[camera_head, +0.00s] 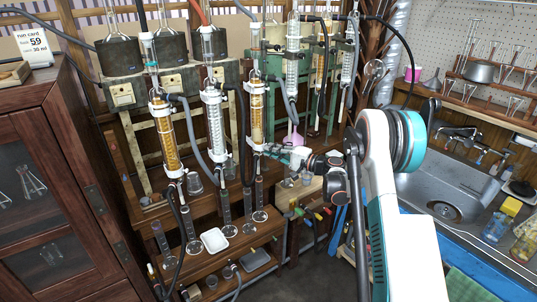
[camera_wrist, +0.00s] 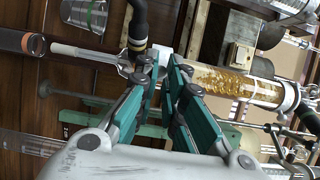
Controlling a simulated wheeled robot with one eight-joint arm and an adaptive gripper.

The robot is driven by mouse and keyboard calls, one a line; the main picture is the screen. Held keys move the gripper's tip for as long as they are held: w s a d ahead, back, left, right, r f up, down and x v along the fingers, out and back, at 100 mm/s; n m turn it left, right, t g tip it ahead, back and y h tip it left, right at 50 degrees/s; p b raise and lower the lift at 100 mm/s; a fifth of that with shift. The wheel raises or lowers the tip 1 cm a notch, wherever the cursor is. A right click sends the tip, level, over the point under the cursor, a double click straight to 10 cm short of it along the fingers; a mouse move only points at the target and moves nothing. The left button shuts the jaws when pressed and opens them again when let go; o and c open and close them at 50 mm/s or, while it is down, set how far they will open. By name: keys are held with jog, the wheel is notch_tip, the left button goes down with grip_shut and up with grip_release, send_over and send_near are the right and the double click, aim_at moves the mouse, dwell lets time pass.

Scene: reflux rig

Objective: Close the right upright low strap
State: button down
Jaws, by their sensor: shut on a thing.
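The right upright (camera_head: 256,112), a glass column with amber packing, stands on the right of the three front columns; it lies sideways in the wrist view (camera_wrist: 235,83). My gripper (camera_head: 268,149) is at its low end, coming from the right. In the wrist view my gripper (camera_wrist: 166,66) has its green fingers nearly together on a small white piece (camera_wrist: 164,52), which looks like the low strap. The fingers hide most of it, so I cannot tell whether its ends meet. A white collar (camera_wrist: 288,96) rings the column farther along.
A dark hose end (camera_wrist: 138,45) is close beside my fingertips. Two more columns (camera_head: 215,120) with grey hoses stand to the left. Glass cylinders (camera_head: 260,200) and a white tray (camera_head: 214,240) are on the wooden shelf below. A sink (camera_head: 445,195) is at the right.

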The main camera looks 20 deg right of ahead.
jog(key=shift+w+d+n+g+y, duration=0.4)
jog(key=shift+w+n+g+y, duration=0.2)
jog(key=shift+n+g+y, duration=0.4)
jog(key=shift+w+d+n+g+y, duration=0.35)
jog(key=shift+w+n+g+y, duration=0.4)
jog(key=shift+g, duration=0.6)
jog(key=shift+w+d+n+g+y, duration=0.45)
jog(key=shift+n+g+y, duration=0.2)
jog(key=shift+n+g, duration=0.4)
jog(key=shift+w+g, duration=0.1)
jog(key=shift+g, duration=0.2)
jog(key=c, duration=1.9)
grip_release()
jog(key=shift+a, duration=0.1)
jog(key=v, duration=1.2)
